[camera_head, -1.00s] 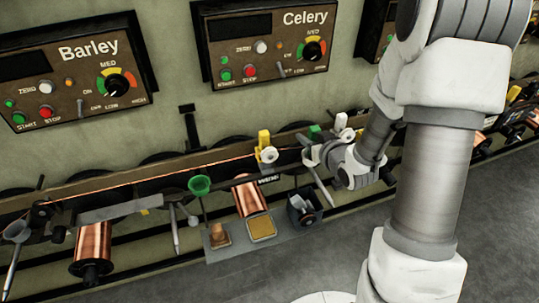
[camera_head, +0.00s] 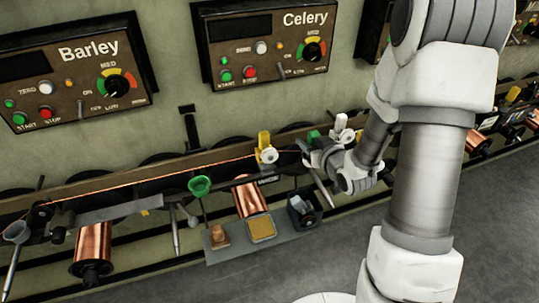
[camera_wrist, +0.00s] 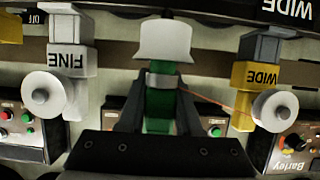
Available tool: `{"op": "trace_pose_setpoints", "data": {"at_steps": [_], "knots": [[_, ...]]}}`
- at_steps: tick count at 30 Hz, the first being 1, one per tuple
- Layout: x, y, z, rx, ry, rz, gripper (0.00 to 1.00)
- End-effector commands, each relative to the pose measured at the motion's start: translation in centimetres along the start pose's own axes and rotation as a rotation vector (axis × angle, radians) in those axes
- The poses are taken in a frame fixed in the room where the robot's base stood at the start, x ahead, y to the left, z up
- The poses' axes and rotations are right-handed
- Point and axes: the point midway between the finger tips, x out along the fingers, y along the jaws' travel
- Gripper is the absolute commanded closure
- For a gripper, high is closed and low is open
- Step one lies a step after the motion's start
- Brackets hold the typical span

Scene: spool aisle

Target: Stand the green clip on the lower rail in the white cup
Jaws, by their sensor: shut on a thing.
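The green clip (camera_wrist: 158,108) stands between my gripper's two dark fingers (camera_wrist: 160,117) in the wrist view, which is upside down. My gripper is shut on it. The clip's green top also shows in the head view (camera_head: 313,135), at the rail between the yellow and white blocks. A pale flared piece (camera_wrist: 163,40) is in line with the clip in the wrist view; I cannot tell if it belongs to it. My wrist hides the clip's lower part.
A yellow WIDE block (camera_wrist: 255,75) and a pale FINE block (camera_wrist: 70,65), each with a white wheel, flank the clip closely. A copper wire (camera_head: 150,178) runs along the rail.

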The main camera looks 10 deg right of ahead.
Motion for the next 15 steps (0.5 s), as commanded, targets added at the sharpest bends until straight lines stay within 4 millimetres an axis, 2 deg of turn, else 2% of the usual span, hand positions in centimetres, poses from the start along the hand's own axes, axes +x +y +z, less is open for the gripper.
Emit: {"op": "trace_pose_setpoints", "data": {"at_steps": [12, 13, 15], "knots": [[0.14, 0.01, 0.30, 0.000, 0.001, 0.000, 1.00], [0.14, 0.01, 0.31, 0.000, 0.001, 0.000, 0.61], [0.14, 0.01, 0.30, 0.000, 0.001, 0.000, 0.49]]}}
